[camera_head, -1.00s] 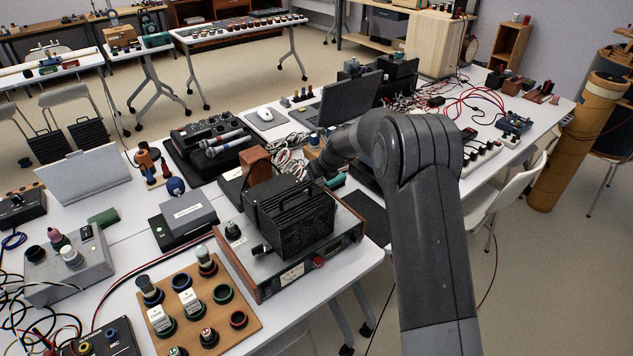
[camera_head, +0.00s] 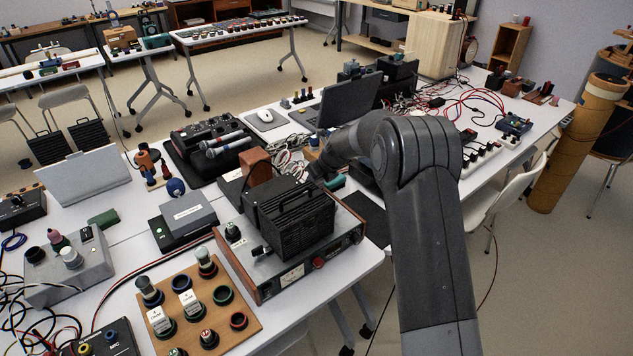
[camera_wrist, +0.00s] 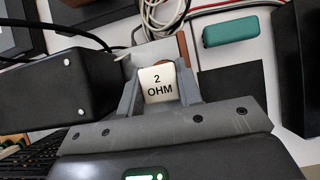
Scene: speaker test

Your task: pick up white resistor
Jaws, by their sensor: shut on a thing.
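The white resistor (camera_wrist: 158,86), a small white block marked "2 OHM", stands between the two grey fingers of my gripper (camera_wrist: 158,92) in the wrist view. The fingers press on its left and right sides, and its labelled face points at the camera. Something reddish-brown shows just behind its upper edge. In the head view my arm reaches in from the lower right to behind the black ribbed box (camera_head: 290,218). The gripper and the held resistor are hidden there. Other white labelled blocks (camera_head: 189,301) stand on the wooden board (camera_head: 253,328) at the front.
In the wrist view a black box (camera_wrist: 60,92) is close on the left, a teal block (camera_wrist: 231,28) lies at upper right, and cables run behind. In the head view a laptop (camera_head: 347,101), cables and an audio mixer (camera_head: 202,130) crowd the table.

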